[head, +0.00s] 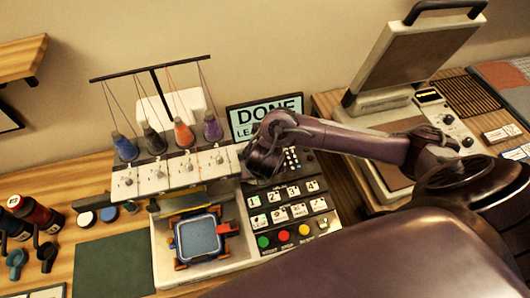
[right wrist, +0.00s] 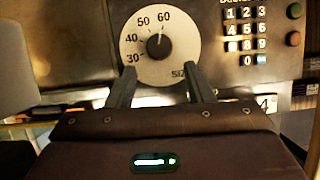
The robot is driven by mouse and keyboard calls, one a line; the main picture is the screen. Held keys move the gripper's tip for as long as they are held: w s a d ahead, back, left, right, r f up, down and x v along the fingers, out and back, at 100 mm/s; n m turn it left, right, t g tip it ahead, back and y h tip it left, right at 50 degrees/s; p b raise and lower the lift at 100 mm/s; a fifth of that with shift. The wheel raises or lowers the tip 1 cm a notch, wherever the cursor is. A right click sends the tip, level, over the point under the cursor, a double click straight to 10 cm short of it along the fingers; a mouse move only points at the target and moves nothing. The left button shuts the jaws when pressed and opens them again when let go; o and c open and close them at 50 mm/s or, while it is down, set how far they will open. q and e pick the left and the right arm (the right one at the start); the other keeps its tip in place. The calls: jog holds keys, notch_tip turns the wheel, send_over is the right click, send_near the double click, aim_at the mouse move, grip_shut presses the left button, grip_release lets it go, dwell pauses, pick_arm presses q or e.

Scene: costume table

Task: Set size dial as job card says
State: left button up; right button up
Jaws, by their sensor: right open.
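The white size dial (right wrist: 182,66) faces me in the right wrist view, marked 30, 40, 50 and 60. Its dark centre knob (right wrist: 156,46) carries a light mark pointing up, close to 60. My right gripper (right wrist: 162,86) is open, its two fingers apart below the knob, one toward each side of the dial's lower part. Nothing is between them. In the head view my right gripper (head: 262,162) is at the machine's panel and hides the dial. My left gripper is not in view. I cannot make out a readable job card.
A screen (head: 264,116) reads "DONE" above a partly covered line. A keypad (right wrist: 245,36) is right of the dial. The embroidery machine's hoop (head: 198,238) and lower button panel (head: 290,215) are close by. A heat press (head: 412,62) stands open at the right.

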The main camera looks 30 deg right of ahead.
jog(key=s+a, duration=0.1)
jog(key=s, duration=0.2)
jog(key=s+a, duration=0.1)
jog(key=s, duration=0.5)
jog(key=shift+s+a+p, duration=0.15)
jog(key=shift+a+p, duration=0.2)
jog(key=shift+a, duration=0.05)
